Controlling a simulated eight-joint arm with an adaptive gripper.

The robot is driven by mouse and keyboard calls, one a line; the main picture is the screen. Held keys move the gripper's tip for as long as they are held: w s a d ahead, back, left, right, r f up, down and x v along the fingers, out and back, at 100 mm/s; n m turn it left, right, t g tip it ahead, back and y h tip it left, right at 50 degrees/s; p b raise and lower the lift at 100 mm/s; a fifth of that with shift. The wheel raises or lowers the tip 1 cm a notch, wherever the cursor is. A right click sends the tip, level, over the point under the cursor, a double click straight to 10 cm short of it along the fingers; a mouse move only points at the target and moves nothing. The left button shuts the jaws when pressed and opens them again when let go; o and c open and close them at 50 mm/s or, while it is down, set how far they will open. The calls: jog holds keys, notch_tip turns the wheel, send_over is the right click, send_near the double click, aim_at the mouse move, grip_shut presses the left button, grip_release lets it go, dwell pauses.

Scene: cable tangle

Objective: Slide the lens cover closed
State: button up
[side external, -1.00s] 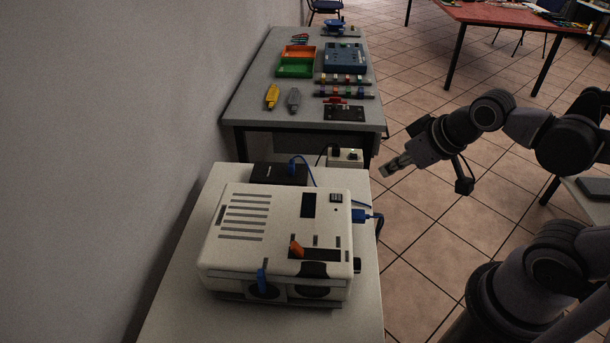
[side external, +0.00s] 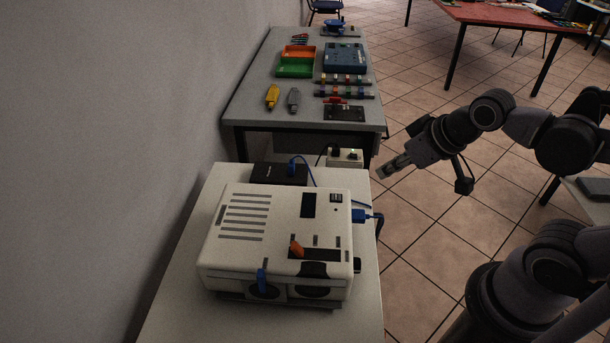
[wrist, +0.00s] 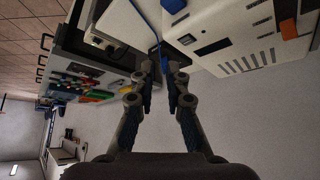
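A white projector (side external: 265,230) stands on a pale table in the side external view. Its front has two dark round openings, and a blue tab (side external: 262,282) stands upright at the left one. An orange knob (side external: 297,248) sits on its top near a dark slot. I cannot clearly make out the lens cover itself. My gripper (side external: 384,174) hangs in the air to the right of and beyond the projector, touching nothing. In the wrist view its fingers (wrist: 163,66) are apart with a gap and nothing held. The projector (wrist: 235,40) shows at that view's upper right.
A black box (side external: 279,174) with a blue cable sits behind the projector. A blue plug (side external: 360,216) and cable stick out at its right side. A small beige box (side external: 345,157) with knobs stands farther back. A grey table (side external: 245,95) beyond carries trays and tools.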

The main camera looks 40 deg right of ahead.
jog(key=shift+o, duration=0.5)
jog(key=w+a+r+m+g+y, duration=0.1)
jog(key=w+a+r+m+g, duration=0.1)
jog(key=a, duration=0.4)
jog(key=shift+w+a, duration=0.3)
jog(key=shift+w, duration=0.1)
jog(key=m+g+h, duration=0.1)
jog(key=m+g, duration=0.4)
jog(key=m, duration=0.2)
send_over(260, 273)
jog(key=shift+f, duration=0.8)
notch_tip(260, 273, down, 10)
jog(key=shift+f, duration=0.25)
grip_shut()
